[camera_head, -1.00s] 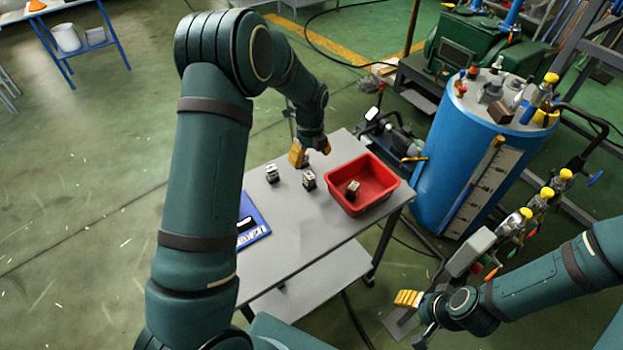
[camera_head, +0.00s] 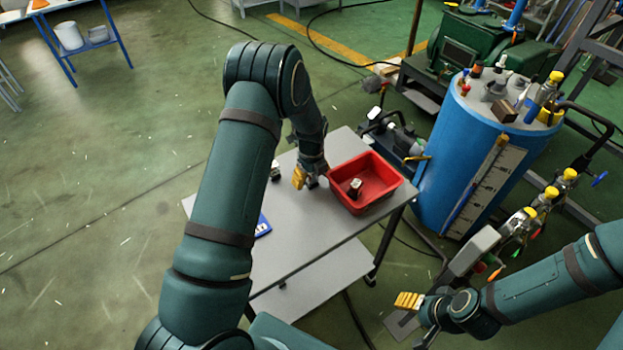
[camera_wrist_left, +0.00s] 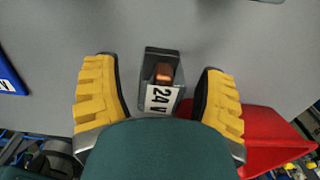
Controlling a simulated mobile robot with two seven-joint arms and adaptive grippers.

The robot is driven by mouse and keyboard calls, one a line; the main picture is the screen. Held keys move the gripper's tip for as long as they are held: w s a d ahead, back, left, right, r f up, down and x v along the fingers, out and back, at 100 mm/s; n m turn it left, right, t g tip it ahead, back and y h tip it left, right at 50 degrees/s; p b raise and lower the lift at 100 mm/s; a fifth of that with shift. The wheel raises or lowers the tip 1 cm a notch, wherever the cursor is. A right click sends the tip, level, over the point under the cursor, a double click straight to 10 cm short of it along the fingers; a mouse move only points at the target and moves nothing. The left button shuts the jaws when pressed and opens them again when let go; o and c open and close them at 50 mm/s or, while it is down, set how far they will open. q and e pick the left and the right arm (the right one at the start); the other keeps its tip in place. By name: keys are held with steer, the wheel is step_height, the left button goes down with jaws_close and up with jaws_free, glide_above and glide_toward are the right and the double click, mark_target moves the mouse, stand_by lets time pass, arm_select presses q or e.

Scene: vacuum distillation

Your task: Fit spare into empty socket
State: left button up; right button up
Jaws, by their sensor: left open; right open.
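My left gripper (camera_head: 308,178) is open low over the table, beside the red tray. In the left wrist view its yellow fingers (camera_wrist_left: 158,72) stand on either side of a small dark block (camera_wrist_left: 163,75) with a copper-coloured part and a "24 V" label. I see gaps at both sides of the block. A second small block (camera_head: 275,171) is on the table to the left, partly hidden by my arm. A third small block (camera_head: 354,187) is inside the red tray (camera_head: 386,197). I cannot tell which is the spare or the socket. My right gripper (camera_head: 408,300) is open and empty, off the table.
A blue item with a white label (camera_head: 263,226) lies on the grey table (camera_head: 310,235), partly behind my left arm; its edge shows in the left wrist view (camera_wrist_left: 10,78). A blue tank (camera_head: 450,160) with valves stands right of the table. The table's front is clear.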

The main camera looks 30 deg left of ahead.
arm_select(q)
jaws_close()
steer(key=shift+r, duration=0.1)
